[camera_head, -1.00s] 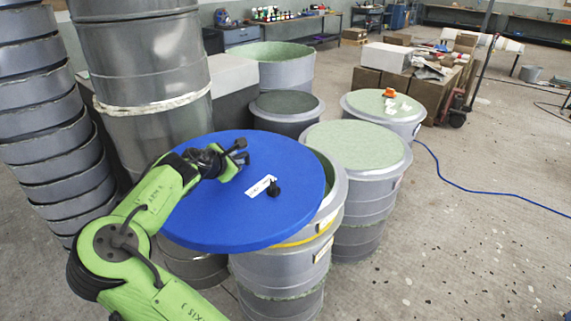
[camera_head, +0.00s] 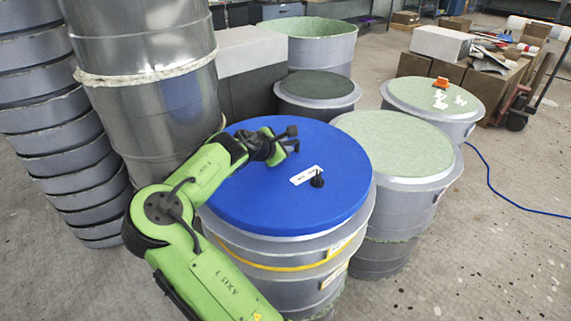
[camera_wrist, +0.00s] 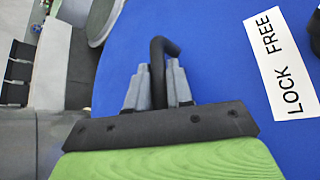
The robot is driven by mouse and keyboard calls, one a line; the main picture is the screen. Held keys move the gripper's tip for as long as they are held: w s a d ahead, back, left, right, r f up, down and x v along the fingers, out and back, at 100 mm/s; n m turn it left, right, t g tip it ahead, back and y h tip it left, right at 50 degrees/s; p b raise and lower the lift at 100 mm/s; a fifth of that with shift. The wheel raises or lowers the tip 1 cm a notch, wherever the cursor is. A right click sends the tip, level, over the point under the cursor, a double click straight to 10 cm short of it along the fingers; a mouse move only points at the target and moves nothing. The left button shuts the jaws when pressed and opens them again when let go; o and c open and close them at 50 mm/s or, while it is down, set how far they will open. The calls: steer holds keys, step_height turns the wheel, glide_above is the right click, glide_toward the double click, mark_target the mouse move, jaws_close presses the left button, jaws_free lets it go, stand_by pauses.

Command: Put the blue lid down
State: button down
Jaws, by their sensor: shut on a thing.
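The blue lid (camera_head: 335,185) is a large round disc with a white label (camera_head: 306,175) and a black knob (camera_head: 317,179) on top. In the head view it sits over the top of a grey drum (camera_head: 285,262) with a yellow band and looks level, roughly centred on it. I cannot tell whether its whole rim touches the drum. My gripper (camera_head: 288,140) is over the far part of the lid. In the wrist view my gripper (camera_wrist: 158,92) is shut on a bent black handle (camera_wrist: 160,58) on the lid, and the label reads "LOCK FREE".
A drum with a pale green top (camera_head: 395,145) stands close on the right. A dark-topped drum (camera_head: 317,88) is behind. A tall metal cylinder (camera_head: 150,90) rises close on the left, beside stacked grey rings (camera_head: 60,130). Open floor (camera_head: 500,260) lies at the right.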

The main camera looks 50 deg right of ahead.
step_height(320, 180, down, 4)
steer(key=shift+r+b, duration=0.1)
steer(key=shift+b, duration=0.5)
steer(key=c, duration=1)
jaws_free()
steer(key=shift+s, duration=0.1)
steer(key=p+v, duration=0.3)
steer(key=v, duration=0.9)
